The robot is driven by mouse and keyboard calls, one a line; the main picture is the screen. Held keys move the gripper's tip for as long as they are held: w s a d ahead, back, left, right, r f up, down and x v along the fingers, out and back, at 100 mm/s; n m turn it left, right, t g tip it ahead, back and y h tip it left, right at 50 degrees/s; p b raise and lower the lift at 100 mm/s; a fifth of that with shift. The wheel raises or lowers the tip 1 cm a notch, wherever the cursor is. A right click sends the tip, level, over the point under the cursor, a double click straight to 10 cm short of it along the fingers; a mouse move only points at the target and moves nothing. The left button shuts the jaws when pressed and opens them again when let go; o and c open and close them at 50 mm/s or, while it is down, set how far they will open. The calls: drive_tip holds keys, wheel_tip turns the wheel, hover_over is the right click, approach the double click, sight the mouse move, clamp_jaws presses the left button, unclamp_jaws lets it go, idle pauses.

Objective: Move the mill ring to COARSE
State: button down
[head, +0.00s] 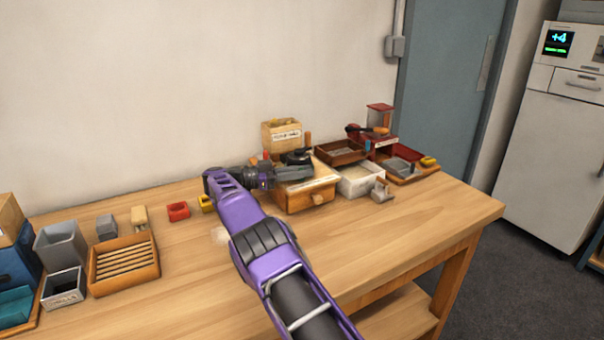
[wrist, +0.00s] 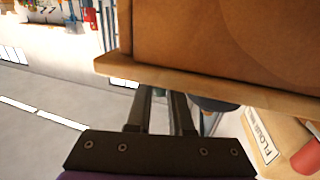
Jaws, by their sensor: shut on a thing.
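The mill is a wooden box with a small drawer knob (head: 305,198), near the back of the bench in the head view. A dark round part (head: 297,156) sits on its top; the mill ring is not clearly told apart there, and no COARSE mark is readable. My gripper (head: 308,171) is at the mill's top, reaching in from the left. In the wrist view the wooden body (wrist: 220,45) fills the top. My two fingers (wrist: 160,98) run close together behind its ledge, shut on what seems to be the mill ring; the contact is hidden.
A labelled wooden bin (head: 281,136) stands behind the mill. A white tray (head: 361,181), a brown tray (head: 340,151) and a red machine (head: 379,118) crowd its right. A slatted wooden rack (head: 124,264) and grey bins stand left. The bench front is clear.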

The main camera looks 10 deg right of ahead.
drive_tip(key=shift+r, duration=0.1)
drive_tip(key=c, duration=1.1)
unclamp_jaws()
wheel_tip(320, 180, up, 10)
drive_tip(key=shift+p, duration=1.05)
